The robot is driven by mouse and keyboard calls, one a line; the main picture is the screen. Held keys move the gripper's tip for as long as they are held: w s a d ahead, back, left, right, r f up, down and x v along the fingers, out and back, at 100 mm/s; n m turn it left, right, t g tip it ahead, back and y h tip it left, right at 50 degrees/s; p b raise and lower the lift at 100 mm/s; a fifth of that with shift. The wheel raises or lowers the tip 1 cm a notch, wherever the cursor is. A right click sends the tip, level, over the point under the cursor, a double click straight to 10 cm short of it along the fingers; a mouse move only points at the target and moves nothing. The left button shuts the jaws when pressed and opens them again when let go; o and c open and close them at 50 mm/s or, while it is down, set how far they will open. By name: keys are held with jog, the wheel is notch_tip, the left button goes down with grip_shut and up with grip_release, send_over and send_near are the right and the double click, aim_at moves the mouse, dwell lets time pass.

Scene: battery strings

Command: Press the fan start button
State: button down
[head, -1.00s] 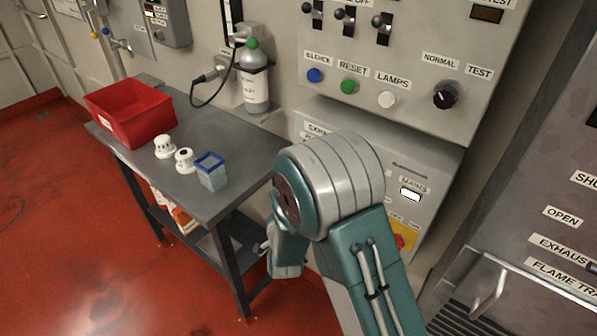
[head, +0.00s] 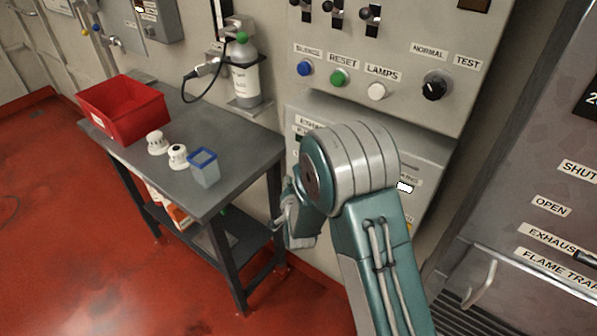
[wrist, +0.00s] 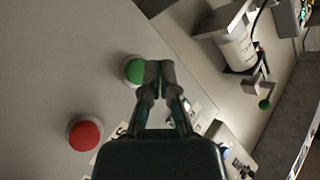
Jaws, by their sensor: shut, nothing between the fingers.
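In the wrist view a round green button (wrist: 134,71) sits on a grey panel (wrist: 60,50). A larger red button (wrist: 85,133) is on the same panel, lower left in the picture. My gripper (wrist: 160,72) is shut and empty. Its fingertips appear right beside the green button, at its right edge in the picture; I cannot tell whether they touch it. In the head view my arm covers much of the lower panel with the partly hidden exhaust label (head: 312,122), so these two buttons are hidden there.
The upper panel (head: 400,45) carries blue (head: 305,68), green (head: 339,78) and white (head: 376,92) buttons and a black knob (head: 434,86). A table (head: 240,150) with a red bin (head: 125,112) stands left. A gas bottle (head: 245,80) is on the wall.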

jog(key=shift+w+d, duration=0.4)
jog(key=shift+w, duration=0.35)
jog(key=shift+d, duration=0.1)
dwell(0.8)
jog(key=shift+w+d, duration=0.25)
jog(key=shift+d, duration=0.05)
jog(key=shift+w+d+r, duration=0.1)
jog(key=shift+w+d, duration=0.35)
jog(key=shift+w, duration=0.15)
dwell(1.1)
jog(key=shift+s+a, duration=0.7)
jog(key=shift+s, duration=0.2)
